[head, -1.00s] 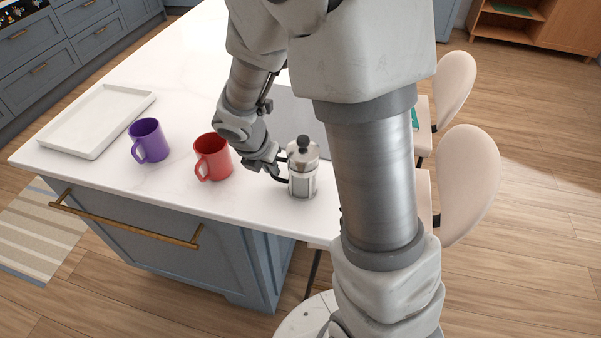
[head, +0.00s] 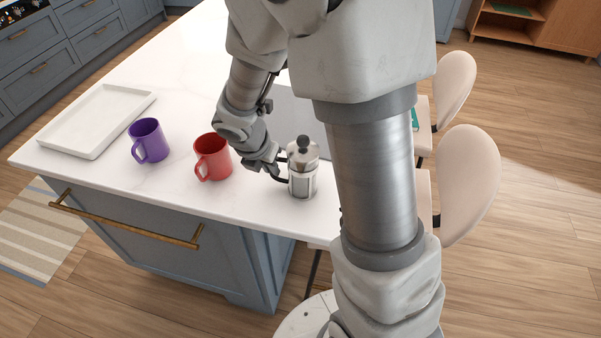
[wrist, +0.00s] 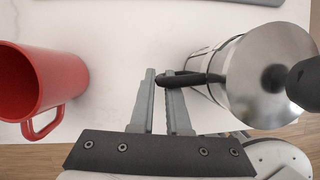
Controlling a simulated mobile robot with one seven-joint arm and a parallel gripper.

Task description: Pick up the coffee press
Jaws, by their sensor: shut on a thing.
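The coffee press (head: 303,168) stands upright near the front edge of the white counter, with a metal lid and a dark knob. In the wrist view the coffee press (wrist: 262,75) is at the right, its black handle reaching left to the fingers. My gripper (head: 277,168) is at its left side. In the wrist view my gripper (wrist: 166,80) is shut on the end of that handle. Whether the base of the press touches the counter is hard to tell.
A red mug (head: 212,157) stands close to the left of my gripper, and a purple mug (head: 149,141) beyond it. A white tray (head: 97,121) lies at the far left. A grey flat thing (head: 290,110) lies behind the press. Two pale chairs (head: 468,185) stand at the right.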

